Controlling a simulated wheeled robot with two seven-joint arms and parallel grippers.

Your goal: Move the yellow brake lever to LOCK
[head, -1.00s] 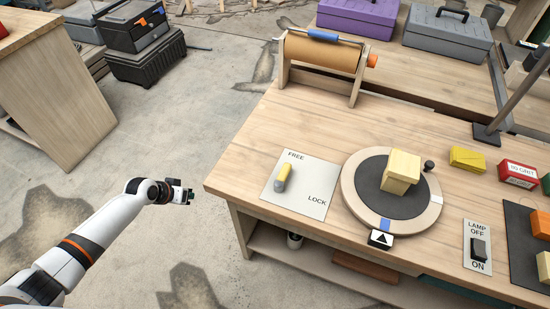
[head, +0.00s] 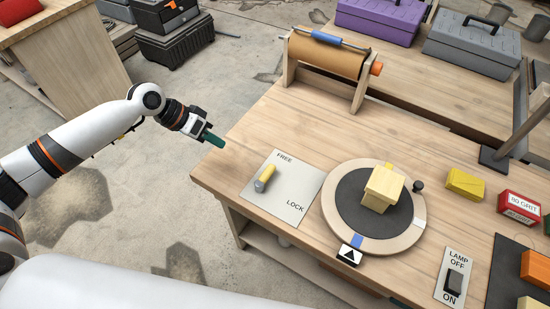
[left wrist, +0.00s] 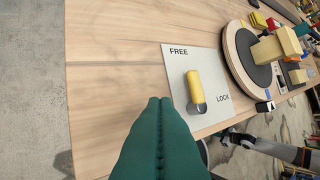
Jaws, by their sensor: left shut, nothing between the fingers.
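The yellow brake lever (head: 265,178) is on a pale plate (head: 292,192) marked FREE at the top and LOCK at the lower right. Its yellow handle points up toward FREE, with a grey rounded end at the bottom. In the left wrist view the lever (left wrist: 194,86) stands right of the fingertips, apart from them. My left gripper (head: 217,141) has green fingers, shut and empty, above the bench's left edge, up and left of the lever. The fingers (left wrist: 160,104) also show pressed together in the left wrist view.
A round turntable (head: 412,232) carrying a wooden block (head: 383,190) stands right of the plate. A paper roll on a stand (head: 325,58) is at the back. A lamp switch (head: 454,283) is at the lower right. The bench top between roll and plate is clear.

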